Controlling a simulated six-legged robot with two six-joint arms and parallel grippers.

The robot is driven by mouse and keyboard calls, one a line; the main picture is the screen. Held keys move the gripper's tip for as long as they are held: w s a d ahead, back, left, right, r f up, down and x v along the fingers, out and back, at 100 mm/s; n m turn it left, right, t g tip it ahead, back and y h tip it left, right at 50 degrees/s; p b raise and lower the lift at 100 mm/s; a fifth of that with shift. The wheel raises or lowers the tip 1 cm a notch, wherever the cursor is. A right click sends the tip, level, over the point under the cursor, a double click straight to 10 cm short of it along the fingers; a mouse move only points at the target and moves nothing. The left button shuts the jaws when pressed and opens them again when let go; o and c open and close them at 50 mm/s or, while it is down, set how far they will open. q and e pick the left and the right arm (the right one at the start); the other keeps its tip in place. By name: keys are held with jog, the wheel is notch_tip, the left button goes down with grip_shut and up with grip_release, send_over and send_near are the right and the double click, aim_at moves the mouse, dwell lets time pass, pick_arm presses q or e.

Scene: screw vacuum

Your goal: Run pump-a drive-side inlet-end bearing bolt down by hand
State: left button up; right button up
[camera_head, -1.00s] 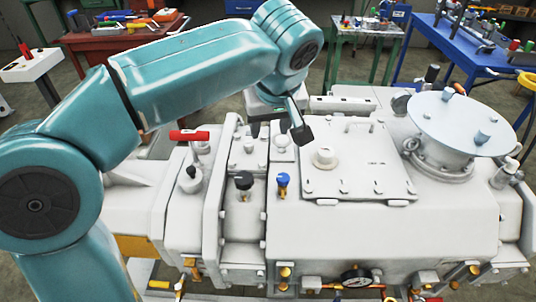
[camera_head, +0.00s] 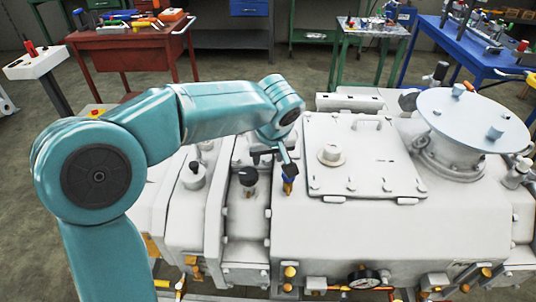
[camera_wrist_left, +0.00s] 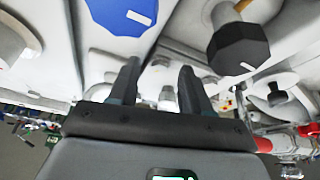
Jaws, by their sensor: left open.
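The white pump casing (camera_head: 350,235) fills the lower middle and right of the head view. My left gripper (camera_head: 273,158) is over its left part, close to a blue knob (camera_head: 288,186) and a black knob (camera_head: 248,178). In the left wrist view the gripper (camera_wrist_left: 158,66) is open, with a clear gap between its dark fingers. A small pale bolt-like head (camera_wrist_left: 167,97) shows through that gap; whether it is the bearing bolt I cannot tell. The blue knob (camera_wrist_left: 122,14) and black knob (camera_wrist_left: 238,48) are beyond the fingers. My right gripper is out of view.
A lidded plate (camera_head: 360,165) and a round flange (camera_head: 472,118) rise from the casing on the right. A pressure gauge (camera_head: 363,279) and fittings line the front.

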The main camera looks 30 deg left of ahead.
pick_arm(q)
grip_shut()
